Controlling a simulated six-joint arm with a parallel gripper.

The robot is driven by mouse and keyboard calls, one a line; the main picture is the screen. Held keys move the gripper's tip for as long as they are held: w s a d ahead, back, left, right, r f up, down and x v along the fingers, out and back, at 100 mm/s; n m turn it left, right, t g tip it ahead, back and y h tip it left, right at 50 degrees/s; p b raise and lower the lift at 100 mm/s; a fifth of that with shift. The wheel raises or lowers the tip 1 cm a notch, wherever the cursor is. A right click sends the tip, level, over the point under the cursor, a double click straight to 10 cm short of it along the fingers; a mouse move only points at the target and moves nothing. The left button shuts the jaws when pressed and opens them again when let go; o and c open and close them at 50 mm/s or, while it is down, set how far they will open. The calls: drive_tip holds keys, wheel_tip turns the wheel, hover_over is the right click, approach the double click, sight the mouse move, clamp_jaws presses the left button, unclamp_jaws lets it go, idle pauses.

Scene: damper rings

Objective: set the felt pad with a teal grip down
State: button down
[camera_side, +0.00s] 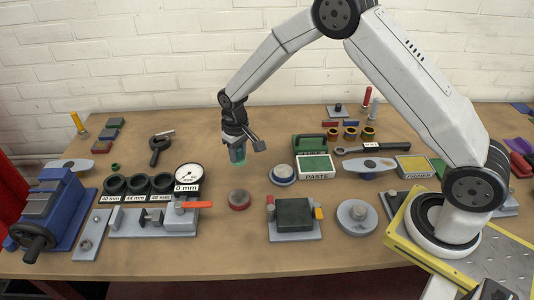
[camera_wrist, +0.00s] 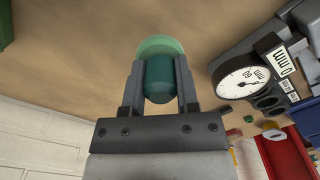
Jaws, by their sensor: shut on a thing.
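My gripper (camera_side: 238,153) is above the table, left of the middle in the side view. In the wrist view my gripper (camera_wrist: 160,82) has its two fingers closed on the teal grip (camera_wrist: 159,78) of the felt pad. The pad's pale green disc (camera_wrist: 160,46) shows beyond the fingertips. In the side view a little of the green pad (camera_side: 238,162) shows under the fingers. The pad looks held clear of the wooden table (camera_side: 220,250), but its exact height is hard to tell.
A dial gauge (camera_side: 187,178) and several black rings (camera_side: 138,184) stand to the left. A red-based round part (camera_side: 239,199) lies in front. Bare table shows behind and left of the gripper.

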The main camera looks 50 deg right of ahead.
drive_tip(key=shift+f, duration=0.1)
hover_over(240, 178)
drive_tip(key=shift+s+f, duration=0.1)
drive_tip(key=shift+f, duration=2.25)
drive_tip(key=shift+f, duration=0.25)
drive_tip(key=shift+f, duration=0.45)
drive_tip(key=shift+f, duration=0.3)
drive_tip(key=shift+c, duration=1.4)
unclamp_jaws()
drive_tip(key=shift+a+r, duration=0.1)
drive_tip(key=shift+r, duration=3.8)
